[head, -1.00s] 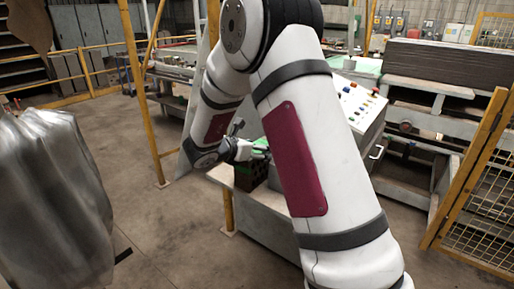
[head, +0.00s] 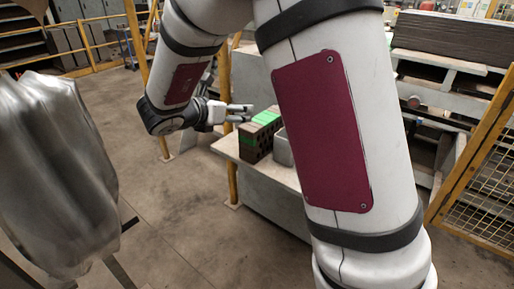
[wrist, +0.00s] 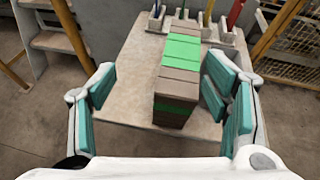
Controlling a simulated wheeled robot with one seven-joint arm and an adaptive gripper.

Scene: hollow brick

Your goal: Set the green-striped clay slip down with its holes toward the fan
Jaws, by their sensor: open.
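The green-striped clay slip (head: 262,135) is a dark brown block with bright green bands. It rests on the corner of a pale table (head: 225,147), and holes show in its side facing the head camera. In the wrist view the slip (wrist: 179,75) lies lengthwise, its near end between my finger pads, with a gap on the left. The right pad is close to its side; I cannot tell if they touch. My gripper (head: 240,113) is open, beside the slip's upper left in the head view; it also shows in the wrist view (wrist: 160,95). I cannot make out a fan.
A grey bin (head: 283,150) stands right of the slip, partly hidden by my arm. Small holders with coloured handles (wrist: 195,25) line the table's far edge. A yellow post (head: 231,185) and mesh fence (head: 480,170) stand nearby. The table left of the slip is bare.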

